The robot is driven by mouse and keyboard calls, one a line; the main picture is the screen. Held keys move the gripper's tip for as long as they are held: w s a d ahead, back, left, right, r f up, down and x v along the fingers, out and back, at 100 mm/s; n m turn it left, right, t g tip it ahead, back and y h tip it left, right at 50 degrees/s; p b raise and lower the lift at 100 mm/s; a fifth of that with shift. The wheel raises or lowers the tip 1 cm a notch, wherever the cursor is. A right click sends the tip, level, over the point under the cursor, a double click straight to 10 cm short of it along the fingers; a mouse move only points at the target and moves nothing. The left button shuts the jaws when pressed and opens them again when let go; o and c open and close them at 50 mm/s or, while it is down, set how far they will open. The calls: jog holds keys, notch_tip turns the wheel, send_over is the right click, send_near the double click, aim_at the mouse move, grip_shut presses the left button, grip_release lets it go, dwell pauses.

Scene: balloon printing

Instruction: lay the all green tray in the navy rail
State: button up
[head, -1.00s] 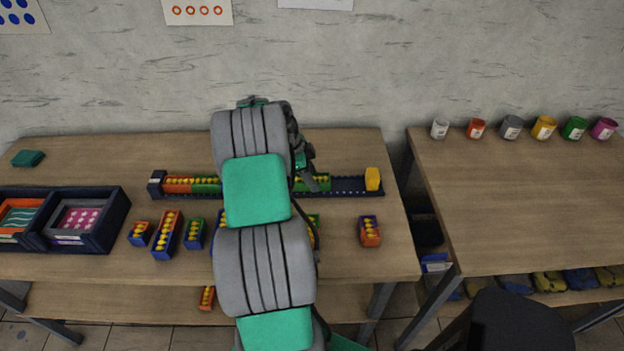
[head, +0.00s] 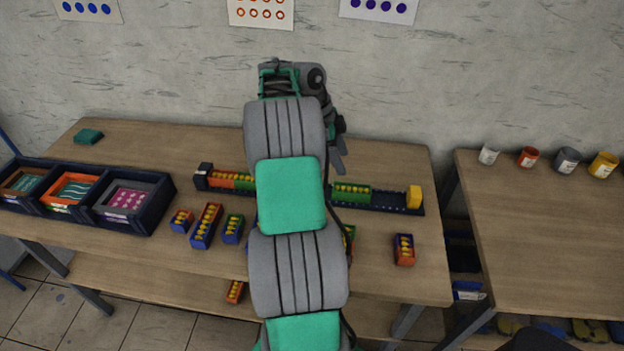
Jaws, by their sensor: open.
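The navy rail (head: 391,206) lies across the back of the table, with a yellow block (head: 414,196) at its right end. An all green tray with yellow pieces (head: 352,192) sits in the rail, right of my arm. My arm hides the rail's middle. My gripper (head: 337,150) is open, apart from the green tray, and appears above and behind it. Nothing shows between its fingers, though the arm partly hides them.
Several small trays stand in front of the rail, including a green and blue one (head: 233,229) and an orange and blue one (head: 404,250). Navy crates (head: 150,222) stand at left. Paint cups (head: 567,160) stand on the right table.

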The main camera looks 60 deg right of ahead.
jog(key=w+a+r+n+t+h, duration=0.1)
jog(key=w+a+r+n+t, duration=0.1)
jog(key=w+a+r+n, duration=0.5)
jog(key=w+a+r+n+t, duration=0.1)
jog(key=w+a+n+t, duration=0.15)
jog(key=a+n, duration=0.6)
jog(key=w+a+n+t, duration=0.1)
jog(key=w+a+n, duration=0.25)
jog(key=a, duration=0.95)
jog(key=s+a+f+n+t+y, duration=0.1)
jog(key=s+a+n, duration=0.2)
jog(key=a+n, duration=0.3)
jog(key=s+a+f+n+t+y, duration=0.1)
jog(key=s+a+n, duration=0.3)
jog(key=a, duration=0.8)
jog(key=shift+a+f+n+y, duration=0.45)
jog(key=shift+f+n, duration=0.2)
jog(key=shift+n, duration=0.25)
jog(key=shift+t, duration=0.25)
